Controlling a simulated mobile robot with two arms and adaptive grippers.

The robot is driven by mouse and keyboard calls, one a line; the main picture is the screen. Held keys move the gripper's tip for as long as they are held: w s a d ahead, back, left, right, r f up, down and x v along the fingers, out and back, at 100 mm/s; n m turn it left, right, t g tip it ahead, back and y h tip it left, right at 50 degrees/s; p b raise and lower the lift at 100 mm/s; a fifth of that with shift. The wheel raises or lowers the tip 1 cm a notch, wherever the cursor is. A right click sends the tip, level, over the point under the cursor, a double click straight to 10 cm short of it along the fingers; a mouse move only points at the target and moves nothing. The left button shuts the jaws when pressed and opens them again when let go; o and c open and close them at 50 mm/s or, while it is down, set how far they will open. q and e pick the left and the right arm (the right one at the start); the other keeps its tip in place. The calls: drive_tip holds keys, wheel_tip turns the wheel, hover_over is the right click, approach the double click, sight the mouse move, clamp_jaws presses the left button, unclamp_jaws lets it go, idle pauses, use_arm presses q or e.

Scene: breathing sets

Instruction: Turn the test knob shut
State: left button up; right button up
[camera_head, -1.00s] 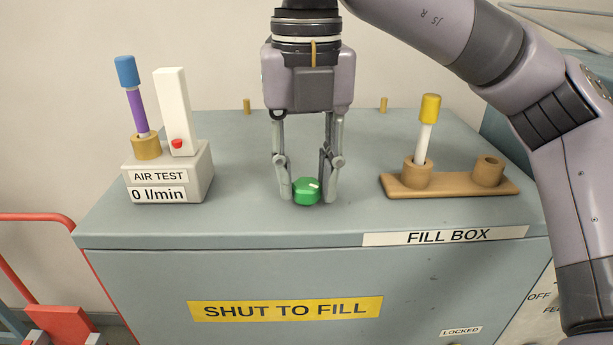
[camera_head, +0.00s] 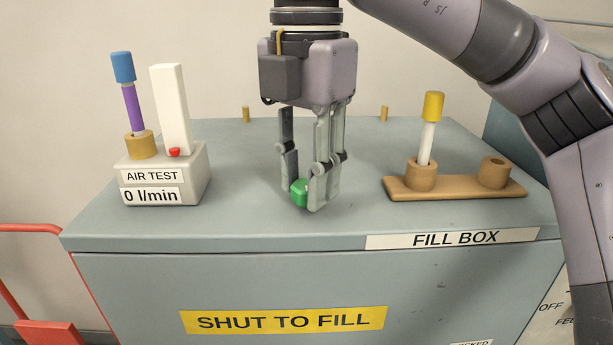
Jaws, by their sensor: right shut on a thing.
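The green knob (camera_head: 298,193) sits on top of the grey fill box (camera_head: 232,222), near its front edge. My right gripper (camera_head: 306,192) points straight down and is shut on the knob, one finger on each side. The near finger hides part of the knob, and its white mark does not show. The air test block (camera_head: 183,177) on the left of the box top reads "0 l/min", with a red ball (camera_head: 174,152) at the foot of its white tube. My left gripper is not in view.
A purple tube with a blue cap (camera_head: 123,67) stands in a tan holder at the left. A white tube with a yellow cap (camera_head: 433,106) stands in a tan two-hole rack (camera_head: 455,188) at the right; its other hole is empty. Red rails (camera_head: 12,302) are at lower left.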

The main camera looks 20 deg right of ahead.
drive_tip(key=shift+r+m, duration=0.1)
drive_tip(key=shift+m, duration=0.4)
drive_tip(key=o, duration=1.2)
drive_tip(key=shift+c, duration=0.2)
wheel_tip(320, 180, up, 12)
idle(0.5)
